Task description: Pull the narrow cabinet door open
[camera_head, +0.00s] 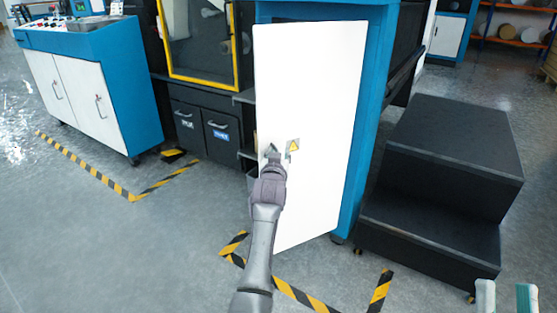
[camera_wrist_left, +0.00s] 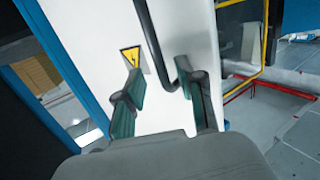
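The narrow cabinet door (camera_head: 315,100) is a tall white panel on a blue cabinet (camera_head: 372,110), with a yellow warning sticker (camera_head: 293,146) left of its middle. My left gripper (camera_head: 272,153) is at the door's left side, just left of the sticker. In the left wrist view, the fingers of my left gripper (camera_wrist_left: 163,105) are apart. The dark bar handle (camera_wrist_left: 158,45) ends between them, closer to the right finger; I cannot tell whether they touch. The handle is hidden in the head view. My right gripper (camera_head: 506,297) is open and empty at the bottom right corner.
Black steps (camera_head: 440,185) stand right of the cabinet. Black drawers (camera_head: 200,128) and a yellow-framed window (camera_head: 200,80) are to the left. A blue and white console (camera_head: 90,85) stands further left. Striped tape (camera_head: 300,296) marks the open floor in front.

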